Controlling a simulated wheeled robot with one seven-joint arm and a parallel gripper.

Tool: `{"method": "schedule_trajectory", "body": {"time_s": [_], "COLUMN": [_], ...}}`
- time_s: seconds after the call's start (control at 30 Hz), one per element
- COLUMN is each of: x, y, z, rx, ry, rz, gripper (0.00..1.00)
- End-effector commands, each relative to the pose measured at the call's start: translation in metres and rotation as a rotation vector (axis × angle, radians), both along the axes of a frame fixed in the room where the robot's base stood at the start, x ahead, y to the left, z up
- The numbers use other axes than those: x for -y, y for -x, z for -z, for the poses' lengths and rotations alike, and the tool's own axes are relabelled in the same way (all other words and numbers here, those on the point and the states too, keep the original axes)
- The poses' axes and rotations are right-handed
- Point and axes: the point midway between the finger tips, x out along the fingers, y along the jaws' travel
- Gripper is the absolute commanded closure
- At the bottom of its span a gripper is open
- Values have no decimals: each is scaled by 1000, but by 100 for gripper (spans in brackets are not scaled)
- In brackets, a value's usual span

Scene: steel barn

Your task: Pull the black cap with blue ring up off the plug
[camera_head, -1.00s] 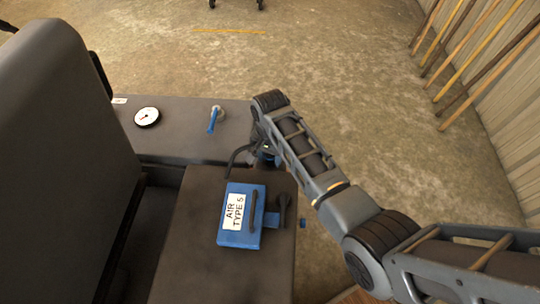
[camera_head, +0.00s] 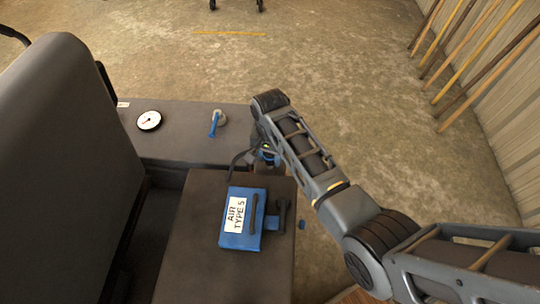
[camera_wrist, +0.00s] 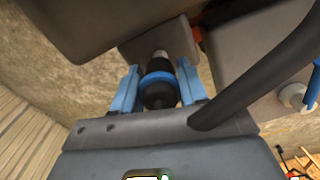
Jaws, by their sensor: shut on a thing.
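The black cap with blue ring (camera_wrist: 158,90) sits between the two blue fingers of my gripper (camera_wrist: 158,82) in the wrist view. My gripper is shut on it. A short light-coloured part (camera_wrist: 160,54) shows at the cap's far end; I cannot tell whether it is the plug. In the head view, my gripper (camera_head: 265,153) is at the edge of the dark machine, mostly behind my forearm. The cap and plug cannot be made out there.
A blue box labelled "AIR TYPE 5" (camera_head: 238,240) with a dark handle lies on the dark panel close by. A blue lever (camera_head: 214,124) and a round gauge (camera_head: 149,120) are on the back panel. A tall dark seat-like block (camera_head: 60,150) stands left. A dark hose (camera_wrist: 250,85) passes near my gripper.

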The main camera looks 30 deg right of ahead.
Motion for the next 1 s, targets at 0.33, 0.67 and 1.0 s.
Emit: {"method": "schedule_trajectory", "body": {"time_s": [0.33, 0.67, 1.0], "x": [0, 0, 0], "y": [0, 0, -1], "z": [-12, -12, -30], "rx": [-1, 0, 3], "ry": [0, 0, 0], "rz": [0, 0, 0], "gripper": [100, 42, 42]}}
